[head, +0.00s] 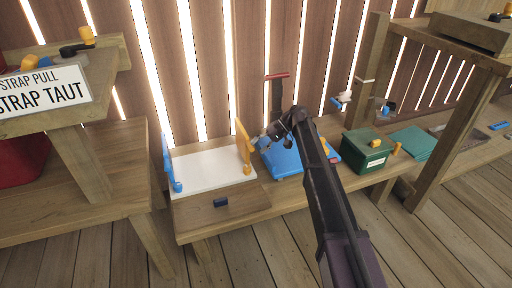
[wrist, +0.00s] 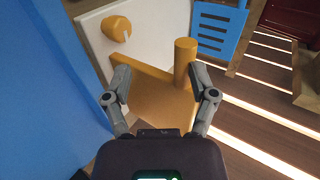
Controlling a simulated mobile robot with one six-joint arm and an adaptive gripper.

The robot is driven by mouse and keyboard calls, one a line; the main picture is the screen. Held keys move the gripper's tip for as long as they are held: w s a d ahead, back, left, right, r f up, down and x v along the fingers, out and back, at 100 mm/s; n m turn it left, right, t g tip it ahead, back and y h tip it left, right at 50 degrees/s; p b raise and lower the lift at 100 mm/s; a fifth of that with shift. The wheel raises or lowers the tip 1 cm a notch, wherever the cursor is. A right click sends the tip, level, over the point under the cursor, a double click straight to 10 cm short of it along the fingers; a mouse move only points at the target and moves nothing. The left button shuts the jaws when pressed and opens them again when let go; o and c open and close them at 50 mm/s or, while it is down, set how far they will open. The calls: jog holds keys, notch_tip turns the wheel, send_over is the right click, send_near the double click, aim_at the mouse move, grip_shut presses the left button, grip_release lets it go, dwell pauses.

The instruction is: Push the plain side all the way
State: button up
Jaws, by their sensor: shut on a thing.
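The plain side is a yellow panel (head: 243,145) with no slots, standing up at the right end of a white base (head: 208,166). It also fills the middle of the wrist view (wrist: 155,92), with a round yellow post at its edge. My gripper (head: 264,134) is at this panel from the right; in the wrist view its fingers (wrist: 160,82) are closed on it from both sides. A slotted blue side (head: 167,160) stands at the left end of the base, also in the wrist view (wrist: 218,30). A yellow knob (wrist: 117,28) sits on the white base.
A green lidded box (head: 366,150) is farther right. A dark blue handle (head: 220,203) is on the bench front. A slatted wall stands behind.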

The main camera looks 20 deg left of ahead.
jog(key=shift+w+d+f+b, duration=0.3)
jog(key=shift+w+d, duration=1.3)
jog(key=shift+d, duration=0.05)
jog(key=shift+w+d+f+b, duration=0.25)
jog(key=shift+w+d+f, duration=0.05)
jog(key=shift+w+d, duration=1.35)
jog(key=shift+w+d+f+b, duration=0.3)
jog(key=shift+w+d, duration=1.2)
jog(key=shift+d, duration=0.2)
jog(key=s+d+r+m+t+h+p, duration=0.35)
jog(key=s+d+p, duration=0.45)
jog(key=d, duration=0.5)
jog(key=s+d+r+m+t+h+p, duration=0.2)
jog(key=s+d+r+p, duration=0.25)
jog(key=s+d, duration=0.7)
jog(key=s+d+r+m+t+h+p, duration=0.3)
jog(key=s+d+p, duration=0.45)
jog(key=d, duration=0.65)
notch_tip(320, 180, up, 38)
jog(key=p, duration=3.7)
jog(key=shift+w+g, duration=0.25)
jog(key=shift+g, duration=0.2)
jog(key=shift+f, duration=0.15)
